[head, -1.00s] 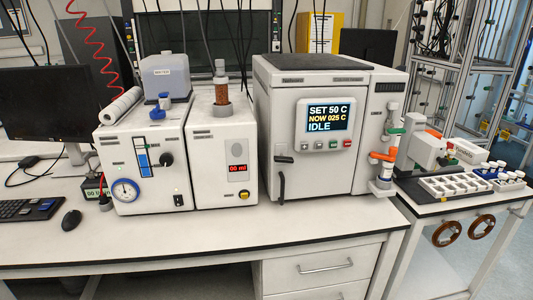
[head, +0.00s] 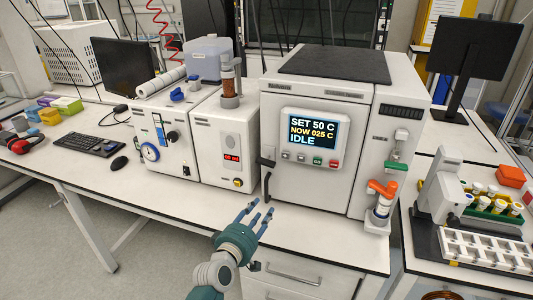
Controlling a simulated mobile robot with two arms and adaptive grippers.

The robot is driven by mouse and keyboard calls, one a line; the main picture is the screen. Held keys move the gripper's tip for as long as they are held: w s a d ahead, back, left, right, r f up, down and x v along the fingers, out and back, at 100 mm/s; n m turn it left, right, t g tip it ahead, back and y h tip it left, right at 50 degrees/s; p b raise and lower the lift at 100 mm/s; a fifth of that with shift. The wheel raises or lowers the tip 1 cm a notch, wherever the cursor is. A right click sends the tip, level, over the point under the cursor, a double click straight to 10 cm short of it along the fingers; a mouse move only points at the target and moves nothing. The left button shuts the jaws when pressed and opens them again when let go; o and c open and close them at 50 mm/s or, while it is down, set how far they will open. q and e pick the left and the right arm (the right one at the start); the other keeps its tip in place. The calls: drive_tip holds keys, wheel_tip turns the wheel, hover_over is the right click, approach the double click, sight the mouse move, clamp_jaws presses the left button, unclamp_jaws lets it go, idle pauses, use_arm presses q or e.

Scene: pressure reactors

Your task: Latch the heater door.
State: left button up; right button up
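The heater (head: 312,185) is a large white box with a dark top. Its display (head: 312,132) reads SET 50 C, NOW 025 C, IDLE. Its front door looks closed against the body; I cannot tell whether it is latched. A black latch handle (head: 266,184) at the door's left edge hangs down, with a short black piece at its top. My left gripper (head: 260,207) is in front of the bench, just below and nearer than the handle. Its fingers are spread, empty, and apart from the handle. My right gripper is not in view.
Left of the heater stand a white unit with a red display (head: 224,150) and one with a round gauge (head: 150,152). An orange-handled valve (head: 381,188) is at the heater's right. A side bench (head: 410,270) holds vials and a white rack. The bench front before the heater is clear.

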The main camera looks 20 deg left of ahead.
sight(265, 164)
use_arm(q)
wheel_tip(265, 164, up, 10)
drive_tip(key=w+a+f+n+t, duration=0.1)
drive_tip(key=w+a+n+t, duration=0.1)
drive_tip(key=w+n, duration=0.1)
drive_tip(key=shift+y, duration=0.4)
drive_tip(key=w+b, duration=0.4)
drive_tip(key=w, duration=0.4)
drive_tip(key=shift+w+r, duration=0.15)
drive_tip(key=shift+w, duration=0.25)
drive_tip(key=shift+w+r+b, duration=0.15)
drive_tip(key=shift+w+b, duration=0.15)
drive_tip(key=shift+w, duration=0.35)
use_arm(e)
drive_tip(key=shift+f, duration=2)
use_arm(q)
drive_tip(key=shift+c, duration=0.5)
clamp_jaws()
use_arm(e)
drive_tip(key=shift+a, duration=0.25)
